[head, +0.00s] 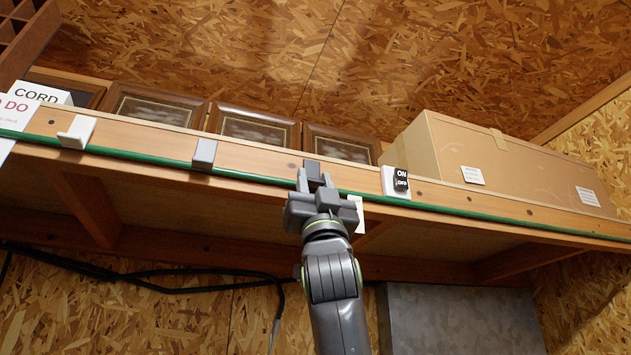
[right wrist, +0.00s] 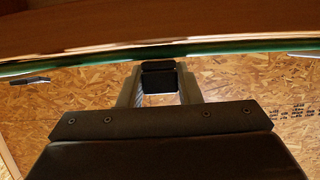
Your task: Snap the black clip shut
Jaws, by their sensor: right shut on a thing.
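The black clip (head: 312,168) is on the front edge of the wooden shelf, at the green cord (head: 251,178). My right gripper (head: 316,188) reaches up to it from below and is shut on it. In the right wrist view the dark clip (right wrist: 159,80) sits between the two fingers, just below the green cord (right wrist: 205,48). The fingers and palm hide part of the clip, and I cannot tell whether its flap is fully closed. My left gripper is not in view.
A white clip (head: 77,132) and a grey clip (head: 204,154) sit farther left on the shelf edge. An ON/OFF switch (head: 400,181) is close on the right. Framed pictures (head: 257,133) and a cardboard box (head: 480,160) stand on the shelf. A black cable (head: 150,272) hangs below.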

